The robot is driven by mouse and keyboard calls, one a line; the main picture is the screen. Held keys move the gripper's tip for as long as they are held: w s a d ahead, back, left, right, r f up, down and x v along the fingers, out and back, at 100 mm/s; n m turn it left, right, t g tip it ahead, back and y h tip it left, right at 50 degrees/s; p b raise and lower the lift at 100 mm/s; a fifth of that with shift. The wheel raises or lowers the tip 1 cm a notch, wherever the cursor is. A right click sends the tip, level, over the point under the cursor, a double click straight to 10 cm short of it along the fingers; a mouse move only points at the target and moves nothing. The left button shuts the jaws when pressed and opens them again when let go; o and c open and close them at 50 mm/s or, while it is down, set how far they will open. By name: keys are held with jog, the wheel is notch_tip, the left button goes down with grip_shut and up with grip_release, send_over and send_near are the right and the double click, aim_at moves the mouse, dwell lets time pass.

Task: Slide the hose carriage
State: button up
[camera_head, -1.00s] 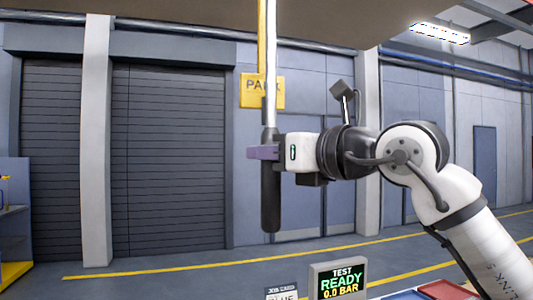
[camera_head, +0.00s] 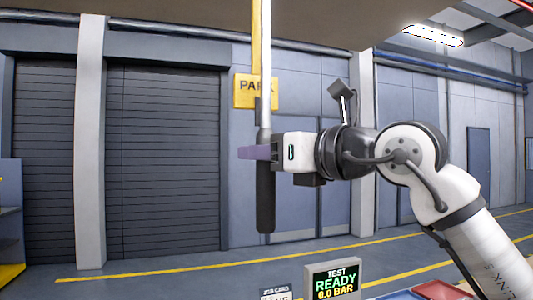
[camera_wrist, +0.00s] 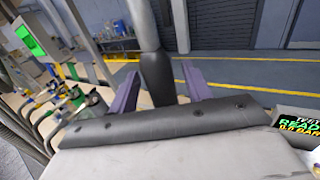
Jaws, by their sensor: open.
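The hose carriage's hanging part shows as a pale upright pole (camera_head: 266,70) with a black grip (camera_head: 265,200) at its lower end. It hangs upright from above. My gripper (camera_head: 256,152) is at the top of the black grip, its purple fingers level. In the wrist view, the black grip (camera_wrist: 157,78) stands between the two spread fingers of my gripper (camera_wrist: 160,72), with gaps visible at the sides. The jaws are open, around the grip and not clamped on it. The carriage's top and any rail are out of view.
A yellow PARK sign (camera_head: 257,92) hangs behind the pole, which partly covers its lettering. A test display (camera_head: 333,282) reading READY 0.0 BAR stands below right. The wrist view shows several hoses and fittings (camera_wrist: 62,105) at left. The floor beyond is clear.

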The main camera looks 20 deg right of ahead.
jog(key=b+v, duration=0.3)
jog(key=v, duration=1)
jog(key=shift+s, duration=0.15)
jog(key=shift+d, duration=0.15)
